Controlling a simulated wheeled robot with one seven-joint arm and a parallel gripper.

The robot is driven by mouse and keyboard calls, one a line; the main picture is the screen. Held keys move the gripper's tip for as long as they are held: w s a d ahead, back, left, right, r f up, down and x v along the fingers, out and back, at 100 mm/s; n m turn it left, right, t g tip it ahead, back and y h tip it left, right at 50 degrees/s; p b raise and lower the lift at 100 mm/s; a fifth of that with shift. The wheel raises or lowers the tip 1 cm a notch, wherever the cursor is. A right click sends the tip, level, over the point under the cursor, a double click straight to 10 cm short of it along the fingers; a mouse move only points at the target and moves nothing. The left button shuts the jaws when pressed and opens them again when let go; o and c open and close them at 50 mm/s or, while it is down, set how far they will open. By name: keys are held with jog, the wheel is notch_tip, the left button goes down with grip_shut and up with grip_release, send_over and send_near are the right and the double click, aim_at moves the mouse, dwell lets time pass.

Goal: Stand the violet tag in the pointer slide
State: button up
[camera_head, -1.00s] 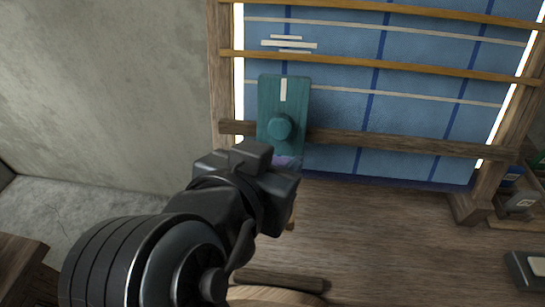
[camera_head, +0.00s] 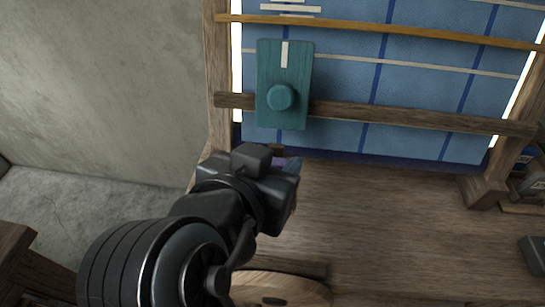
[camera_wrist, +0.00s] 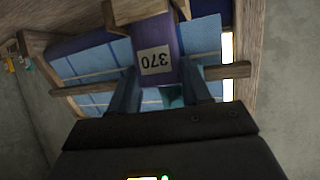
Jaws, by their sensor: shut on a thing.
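The violet tag (camera_wrist: 165,35) with a white label reading 370, upside down in the wrist view, is between the two fingers of my gripper (camera_wrist: 160,80). My gripper (camera_head: 281,170) is shut on it. The teal pointer slide (camera_head: 297,75) with a round knob and a pale stripe sits on the loom's wooden rail. My gripper is below the slide in the head view, apart from it. A bit of teal (camera_wrist: 174,97) shows between the fingers in the wrist view.
The wooden rail (camera_head: 410,117) crosses in front of the blue checked cloth (camera_head: 345,80). A wooden upright (camera_head: 221,70) stands left of the slide. A round wooden piece (camera_head: 280,286) lies below my gripper. Dark boxes stand at the right edge.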

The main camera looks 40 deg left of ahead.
jog(key=o, duration=1.2)
jog(key=shift+c, duration=0.2)
jog(key=v, duration=0.7)
jog(key=shift+s, duration=0.35)
jog(key=shift+d+r, duration=0.1)
jog(key=shift+d, duration=0.05)
